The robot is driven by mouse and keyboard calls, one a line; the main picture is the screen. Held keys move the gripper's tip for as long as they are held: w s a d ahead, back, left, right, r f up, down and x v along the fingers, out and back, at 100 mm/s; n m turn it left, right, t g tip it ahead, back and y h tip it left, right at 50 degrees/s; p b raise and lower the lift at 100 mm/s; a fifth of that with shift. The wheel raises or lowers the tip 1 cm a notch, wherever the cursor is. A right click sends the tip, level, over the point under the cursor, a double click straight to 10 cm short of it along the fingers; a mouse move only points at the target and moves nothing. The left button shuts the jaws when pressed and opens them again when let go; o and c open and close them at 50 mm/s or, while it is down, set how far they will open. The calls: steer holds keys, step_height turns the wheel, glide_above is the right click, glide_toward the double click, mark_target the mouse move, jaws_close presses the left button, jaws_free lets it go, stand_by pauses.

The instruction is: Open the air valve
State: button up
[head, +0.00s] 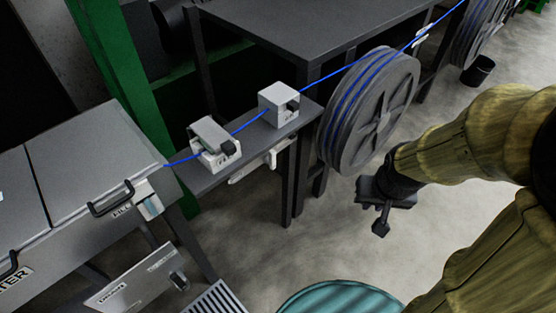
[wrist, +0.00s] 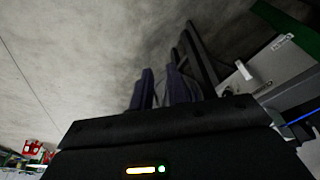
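A pale plate with a small white handle (head: 258,165) is mounted below the front edge of the narrow shelf; I take it for the air valve, though its label is too small to read. The white handle also shows in the wrist view (wrist: 243,71), right of my fingers. My gripper (head: 381,224) hangs over the floor, right of the valve and in front of the cable reel, well apart from both. In the wrist view the two dark fingers (wrist: 160,88) have a narrow gap between them with nothing in it.
A blue cable (head: 247,122) runs from the large reel (head: 368,110) through two grey boxes on the shelf (head: 262,137) to the grey tank (head: 70,195). The tank has FILL and DRAIN labels. A teal round object (head: 340,300) stands at the bottom. Floor between gripper and shelf is clear.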

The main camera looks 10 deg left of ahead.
mark_target(270, 157)
steer(key=w+a+f+b, duration=0.1)
steer(key=w+f, duration=0.1)
steer(key=w+a+f+t+b, duration=0.1)
steer(key=w+f+b, duration=0.1)
steer(key=w+f, duration=0.1)
steer(key=w+f+m+t+b, duration=0.1)
steer(key=w+f+b, duration=0.1)
steer(key=w+f, duration=0.1)
steer(key=shift+a+f+y, duration=0.15)
steer(key=shift+a+y, duration=0.25)
jaws_close()
steer(key=w+a+f+m+t+y+b, duration=0.9)
steer(key=w+a+f+m+t+b, duration=0.1)
steer(key=w+a+b, duration=0.4)
steer(key=shift+f, duration=0.8)
steer(key=shift+w, duration=0.15)
steer(key=w+a, duration=0.5)
steer(key=a, duration=0.2)
steer(key=shift+a, duration=0.4)
